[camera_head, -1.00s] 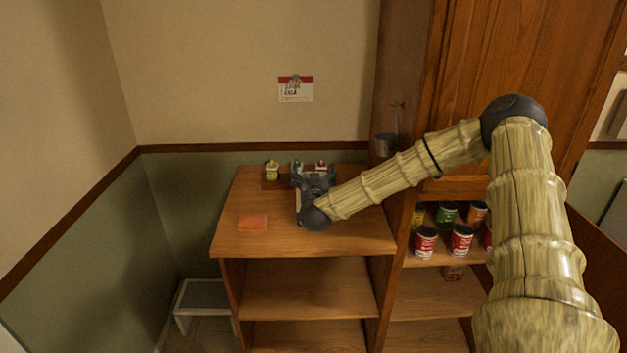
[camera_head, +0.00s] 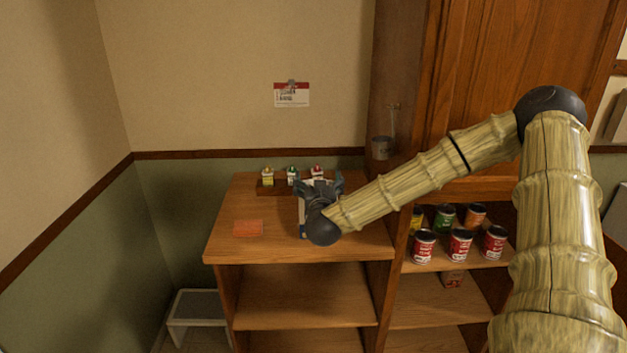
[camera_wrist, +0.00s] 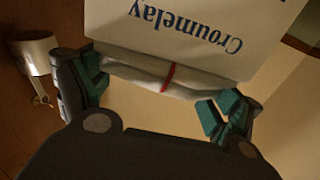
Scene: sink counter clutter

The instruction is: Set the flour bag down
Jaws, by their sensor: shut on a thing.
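The flour bag is a white bag with blue "Croumelay" lettering and a red tie. It fills the top of the wrist view (camera_wrist: 190,30), upside down in that picture. My gripper (camera_wrist: 160,85) has its two fingers closed on the bag's gathered neck near the red tie. In the head view my gripper (camera_head: 322,190) is over the wooden counter top (camera_head: 280,245), and a white and blue strip of the bag (camera_head: 302,215) shows at its left. My gripper hides most of the bag, and I cannot tell whether its base touches the counter.
An orange cloth or sponge (camera_head: 248,228) lies left of the gripper. Small bottles stand in a wooden rack (camera_head: 280,190) behind it. A tall cabinet with a hanging metal cup (camera_head: 381,147) is at the right. Several cans (camera_head: 460,244) stand on a lower shelf. The counter's front left is clear.

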